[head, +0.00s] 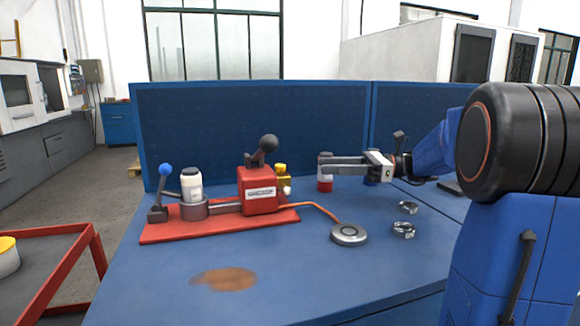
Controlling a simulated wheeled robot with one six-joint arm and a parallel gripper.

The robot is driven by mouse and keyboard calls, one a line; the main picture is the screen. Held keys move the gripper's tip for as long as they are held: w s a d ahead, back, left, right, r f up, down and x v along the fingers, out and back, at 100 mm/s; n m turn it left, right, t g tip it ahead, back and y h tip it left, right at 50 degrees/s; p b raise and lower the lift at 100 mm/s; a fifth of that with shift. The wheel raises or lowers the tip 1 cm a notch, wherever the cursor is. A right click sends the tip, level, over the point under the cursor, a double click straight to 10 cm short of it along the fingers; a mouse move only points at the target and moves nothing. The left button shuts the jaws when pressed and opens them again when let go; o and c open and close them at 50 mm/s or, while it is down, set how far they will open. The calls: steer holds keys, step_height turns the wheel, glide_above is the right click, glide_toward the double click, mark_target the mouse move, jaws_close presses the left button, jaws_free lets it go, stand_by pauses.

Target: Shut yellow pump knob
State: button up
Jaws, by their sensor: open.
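A red pump block (262,191) with a white label stands on a red base plate (160,232) on the blue bench. The small yellow knob (281,168) shows at the block's right rear side, partly hidden by the block. A yellow part continues just below it. My gripper (322,165) is right of the yellow knob, with its fingers pointing left toward it. The fingers are open, and a gap separates them from the knob. I see nothing held between them.
A black ball-topped lever (267,145) rises from the block. A blue-ball lever (165,171) and white bottle (191,184) stand left. An orange hose leads to a metal disc (348,234).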

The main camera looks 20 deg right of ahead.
mark_target(280, 168)
steer(key=x, duration=1.1)
steer(key=shift+a, duration=0.1)
steer(key=c, duration=1.1)
